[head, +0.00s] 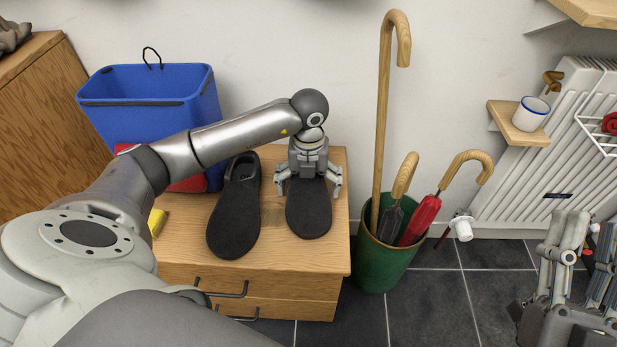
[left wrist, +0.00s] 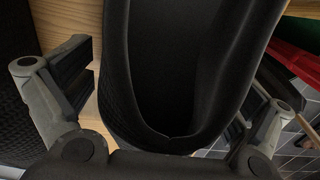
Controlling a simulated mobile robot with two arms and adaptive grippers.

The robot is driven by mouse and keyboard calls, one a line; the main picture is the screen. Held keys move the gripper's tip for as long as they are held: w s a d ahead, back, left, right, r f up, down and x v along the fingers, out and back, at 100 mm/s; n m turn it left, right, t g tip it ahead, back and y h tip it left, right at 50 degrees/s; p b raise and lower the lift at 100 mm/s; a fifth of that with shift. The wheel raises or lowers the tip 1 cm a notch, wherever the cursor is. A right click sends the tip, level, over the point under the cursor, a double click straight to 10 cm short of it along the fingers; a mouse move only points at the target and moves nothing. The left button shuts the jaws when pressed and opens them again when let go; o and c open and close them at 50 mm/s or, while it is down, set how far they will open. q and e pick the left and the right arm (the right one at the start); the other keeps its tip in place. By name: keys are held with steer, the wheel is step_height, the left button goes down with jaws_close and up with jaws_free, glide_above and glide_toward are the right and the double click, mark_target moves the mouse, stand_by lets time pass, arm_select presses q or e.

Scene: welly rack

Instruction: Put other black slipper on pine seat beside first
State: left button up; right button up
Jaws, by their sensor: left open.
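Two black slippers lie side by side on the pine seat (head: 269,230), toes toward me. The left slipper (head: 234,212) lies apart from my gripper. My left gripper (head: 309,183) is over the heel end of the right slipper (head: 309,212), with its fingers spread on either side of it. In the left wrist view that slipper's open heel (left wrist: 180,85) fills the middle between the two fingers, with a gap at the left finger. The slipper's heel is hidden by the gripper in the head view. My right gripper (head: 570,255) is at the lower right, away from the seat.
A blue bin (head: 150,100) stands behind the seat at left. A green bucket (head: 378,262) with canes and umbrellas stands close to the seat's right side. A small shelf (head: 518,124) with a white mug (head: 530,113) is by the radiator (head: 550,165).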

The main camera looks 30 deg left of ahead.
arm_select(q)
steer(key=shift+r, duration=0.3)
step_height(320, 180, up, 5)
steer(key=shift+f+p, duration=0.1)
steer(key=shift+p, duration=0.9)
step_height(320, 180, up, 6)
steer(key=shift+p, duration=0.9)
steer(key=shift+r, duration=0.4)
arm_select(e)
step_height(320, 180, down, 17)
steer(key=w+d+g+h, duration=0.1)
steer(key=w+g+h, duration=0.1)
steer(key=g, duration=0.8)
steer(key=shift+w+d+r+g+h, duration=0.2)
steer(key=shift+d+g+h, duration=0.15)
steer(key=shift+h, duration=0.45)
